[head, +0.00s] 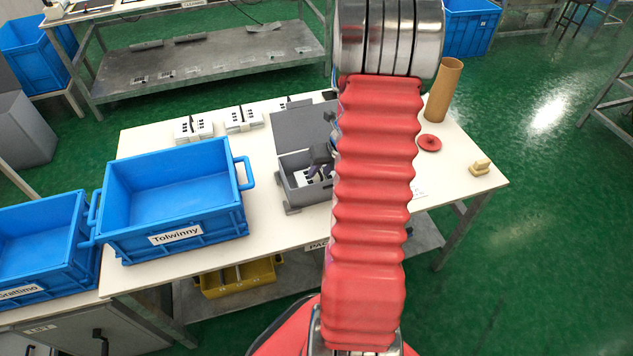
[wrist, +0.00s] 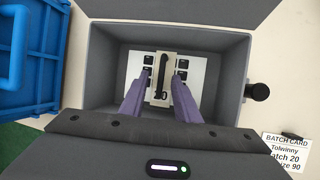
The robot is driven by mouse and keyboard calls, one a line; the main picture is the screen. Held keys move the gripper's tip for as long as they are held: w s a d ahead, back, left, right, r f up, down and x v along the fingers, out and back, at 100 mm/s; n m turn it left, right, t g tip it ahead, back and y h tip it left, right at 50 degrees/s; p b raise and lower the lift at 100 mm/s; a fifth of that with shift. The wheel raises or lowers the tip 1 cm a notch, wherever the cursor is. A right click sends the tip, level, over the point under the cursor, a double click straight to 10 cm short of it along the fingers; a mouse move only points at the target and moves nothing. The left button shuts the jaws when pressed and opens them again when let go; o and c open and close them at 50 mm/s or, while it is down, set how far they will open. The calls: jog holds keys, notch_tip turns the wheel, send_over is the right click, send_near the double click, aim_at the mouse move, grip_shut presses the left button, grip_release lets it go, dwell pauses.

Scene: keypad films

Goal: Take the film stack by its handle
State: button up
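The film stack (wrist: 137,68) lies in an open grey box (wrist: 97,60). It is white with black key marks, and a beige strip with a narrow dark handle (wrist: 163,72) crosses its middle. My gripper (wrist: 162,78) is open, its two purple fingers reaching into the box on either side of the handle. Light strip shows between the fingers and the handle. The fingers' exact height above the stack is hard to tell. In the head view my gripper (head: 322,160) is over the box (head: 291,165), partly hidden by my red arm; a bit of the white stack shows below.
A blue crate labelled Tolwinny (head: 176,238) stands left of the box. The box lid (head: 298,125) is open at the back. A batch card (wrist: 288,150) lies at the right. Several white stacks (head: 193,129) stand at the back. A brown tube (head: 444,90) and a red disc (head: 429,143) stand right of my arm.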

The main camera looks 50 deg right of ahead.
jog(key=shift+c, duration=0.5)
grip_shut()
